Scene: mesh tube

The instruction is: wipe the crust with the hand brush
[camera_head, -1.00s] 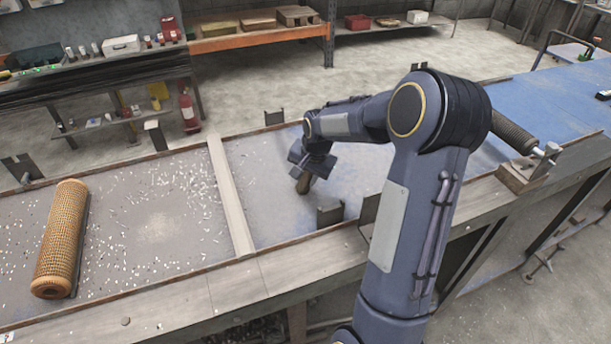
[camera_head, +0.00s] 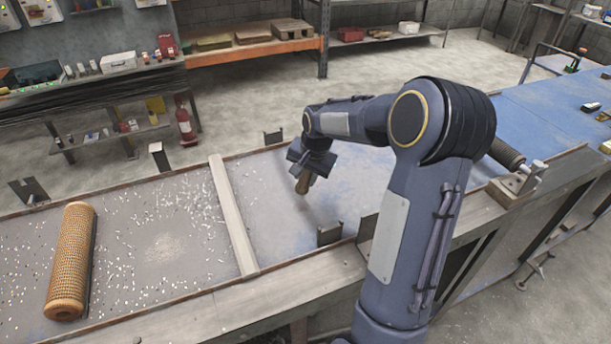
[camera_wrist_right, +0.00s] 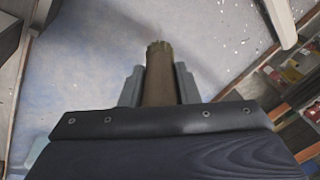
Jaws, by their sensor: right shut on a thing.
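My right gripper (camera_head: 306,176) is shut on a brown, rounded piece, which looks like the handle of the hand brush (camera_head: 302,186). It is over the blue-grey surface right of the wooden divider. In the right wrist view the brown handle (camera_wrist_right: 158,72) stands between the two grey fingers; any bristles are hidden. A pale, grainy patch (camera_head: 165,249), possibly the crust, lies on the grey bed left of the divider, apart from the gripper. My left gripper is not in view.
A tan mesh tube (camera_head: 71,262) lies at the left of the bed, among scattered white flakes. The raised wooden divider (camera_head: 232,215) stands between the patch and my gripper. A dark metal bracket (camera_head: 329,235) stands near the front rail.

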